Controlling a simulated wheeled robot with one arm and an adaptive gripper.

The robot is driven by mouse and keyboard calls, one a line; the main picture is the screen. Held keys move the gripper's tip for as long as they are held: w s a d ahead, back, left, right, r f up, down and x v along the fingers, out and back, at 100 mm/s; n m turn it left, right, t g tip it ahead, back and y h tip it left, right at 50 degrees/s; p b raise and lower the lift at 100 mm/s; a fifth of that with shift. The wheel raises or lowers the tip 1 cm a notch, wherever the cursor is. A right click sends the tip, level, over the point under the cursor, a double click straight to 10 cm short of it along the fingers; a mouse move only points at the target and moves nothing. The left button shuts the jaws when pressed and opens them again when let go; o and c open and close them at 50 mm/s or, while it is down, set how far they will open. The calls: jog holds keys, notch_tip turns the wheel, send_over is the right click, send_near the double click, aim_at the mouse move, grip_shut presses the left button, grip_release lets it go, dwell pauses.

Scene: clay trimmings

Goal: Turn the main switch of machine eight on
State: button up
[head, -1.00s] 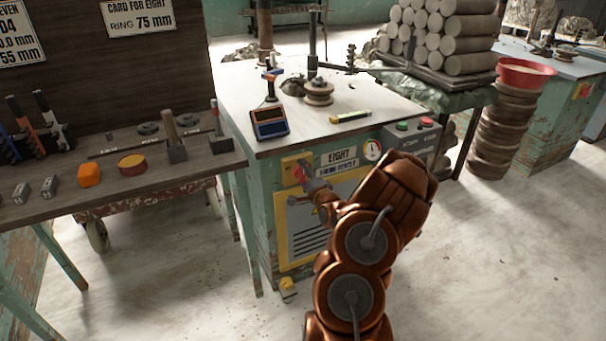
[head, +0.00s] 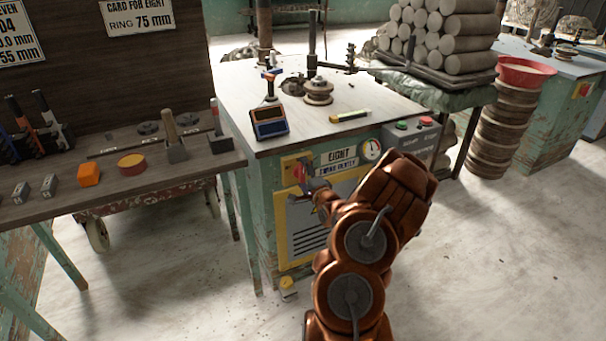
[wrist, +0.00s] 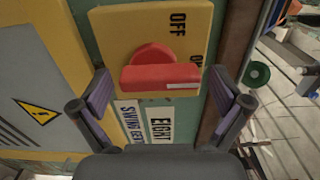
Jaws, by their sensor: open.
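The main switch is a red handle (wrist: 160,77) on a yellow plate (wrist: 112,22) marked OFF and ON; it also shows in the head view (head: 299,173) on the front of machine eight (head: 265,210). In the wrist view the handle lies straight across the picture, with a white mark at its right end, near the partly hidden ON. My gripper (wrist: 163,84) is open, one finger on each side of the handle, with visible gaps. In the head view my gripper (head: 322,195) is at the plate and partly hides it. The name label EIGHT (head: 341,157) is beside the plate.
A grey box (head: 412,138) with green and red buttons and a gauge (head: 371,149) are right of the switch. The tool bench (head: 60,205) stands left. Stacked clay rolls (head: 455,40) are at the back right.

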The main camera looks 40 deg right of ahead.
jog(key=v, duration=1.2)
dwell(0.4)
dwell(0.5)
